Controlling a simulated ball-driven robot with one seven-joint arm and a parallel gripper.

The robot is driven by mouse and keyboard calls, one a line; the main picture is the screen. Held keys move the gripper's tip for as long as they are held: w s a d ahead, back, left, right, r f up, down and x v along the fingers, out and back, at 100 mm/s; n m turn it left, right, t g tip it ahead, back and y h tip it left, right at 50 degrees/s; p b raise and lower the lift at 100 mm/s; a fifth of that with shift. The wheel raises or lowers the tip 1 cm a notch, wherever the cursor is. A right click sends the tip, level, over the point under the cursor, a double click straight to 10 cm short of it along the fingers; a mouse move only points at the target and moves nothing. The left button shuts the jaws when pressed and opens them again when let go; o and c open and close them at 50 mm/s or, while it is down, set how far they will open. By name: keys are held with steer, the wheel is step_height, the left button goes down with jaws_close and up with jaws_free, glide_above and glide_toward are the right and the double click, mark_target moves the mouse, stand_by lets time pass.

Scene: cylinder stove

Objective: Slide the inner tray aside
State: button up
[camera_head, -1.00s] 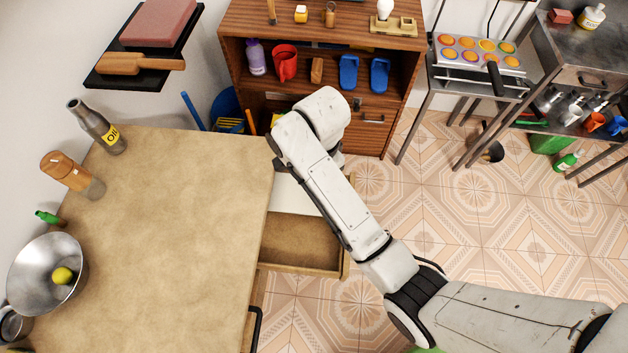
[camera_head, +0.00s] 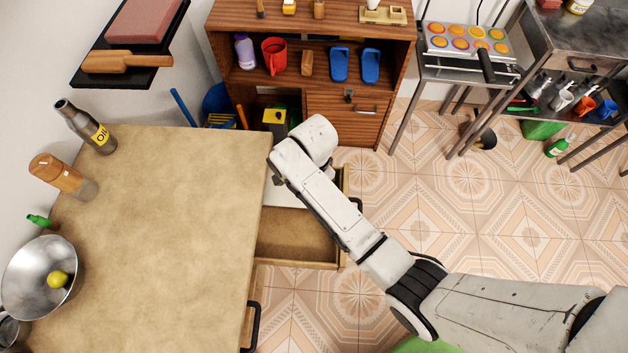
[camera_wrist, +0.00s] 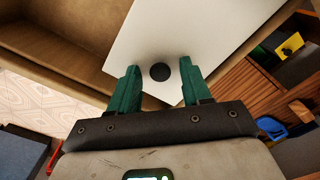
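The open drawer (camera_head: 297,240) sticks out from the wooden table's right side. The white inner tray (camera_head: 285,193) lies across its far part, mostly hidden by my arm in the head view. In the wrist view the tray (camera_wrist: 185,35) is a flat white panel with a round black spot (camera_wrist: 160,72); I cannot tell whether it is a knob or a hole. Contact with the tray cannot be told. The head view hides the fingers behind my arm.
The drawer's near compartment is bare. The table (camera_head: 170,220) holds an oil bottle (camera_head: 88,128) and a metal bowl (camera_head: 42,275) along its left side. A wooden cabinet (camera_head: 345,125) stands beyond the drawer. Tiled floor (camera_head: 480,230) is clear at right.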

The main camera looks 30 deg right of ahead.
jaws_close()
stand_by(0.3)
